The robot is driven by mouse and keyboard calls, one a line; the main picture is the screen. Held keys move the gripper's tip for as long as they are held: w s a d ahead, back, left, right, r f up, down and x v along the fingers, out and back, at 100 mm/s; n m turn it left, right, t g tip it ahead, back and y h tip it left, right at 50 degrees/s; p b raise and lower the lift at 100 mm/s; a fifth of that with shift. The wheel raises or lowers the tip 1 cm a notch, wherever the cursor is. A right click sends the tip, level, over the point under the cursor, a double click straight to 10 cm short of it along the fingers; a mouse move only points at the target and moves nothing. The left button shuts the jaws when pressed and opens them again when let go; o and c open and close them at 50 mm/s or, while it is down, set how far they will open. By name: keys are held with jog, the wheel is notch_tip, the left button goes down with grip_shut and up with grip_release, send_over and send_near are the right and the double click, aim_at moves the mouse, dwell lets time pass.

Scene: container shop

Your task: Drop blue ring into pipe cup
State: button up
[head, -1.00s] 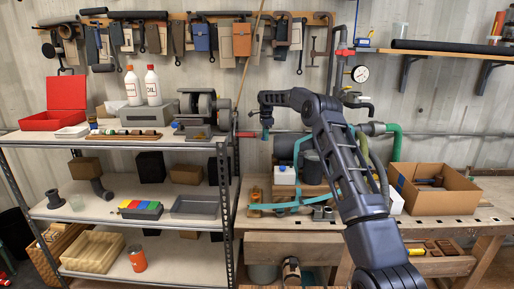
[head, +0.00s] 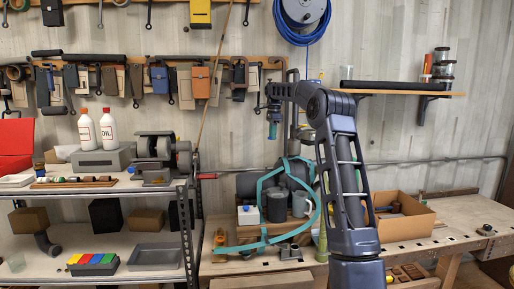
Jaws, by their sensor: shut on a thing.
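My gripper (head: 272,118) hangs pointing down in the middle of the head view, in front of the wall and above the bench. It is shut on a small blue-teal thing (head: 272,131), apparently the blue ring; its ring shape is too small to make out. The held thing is in the air and touches nothing below. Short grey pipe pieces (head: 290,251) stand on the bench below; I cannot tell whether one of them is the pipe cup.
A grinder (head: 155,158), two white bottles and a wooden rack (head: 75,182) are on the upper shelf. A teal strap (head: 252,246) loops over bench items. A cardboard box (head: 408,218) stands right of my arm. A wall shelf (head: 415,92) is at the upper right.

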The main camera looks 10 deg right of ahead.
jog(key=s+d+r+m, duration=0.3)
jog(key=s+d+r, duration=1.1)
jog(key=s, duration=0.4)
jog(key=shift+w+a+f, duration=0.1)
jog(key=shift+a+f, duration=0.05)
jog(key=shift+f, duration=1.4)
jog(key=shift+w+a+f, duration=0.1)
jog(key=shift+a+f, duration=0.05)
jog(key=shift+f, duration=1.35)
jog(key=o, duration=1)
jog(key=shift+r, duration=0.1)
jog(key=r, duration=1)
jog(key=shift+d+r, duration=0.3)
jog(key=shift+n, duration=0.3)
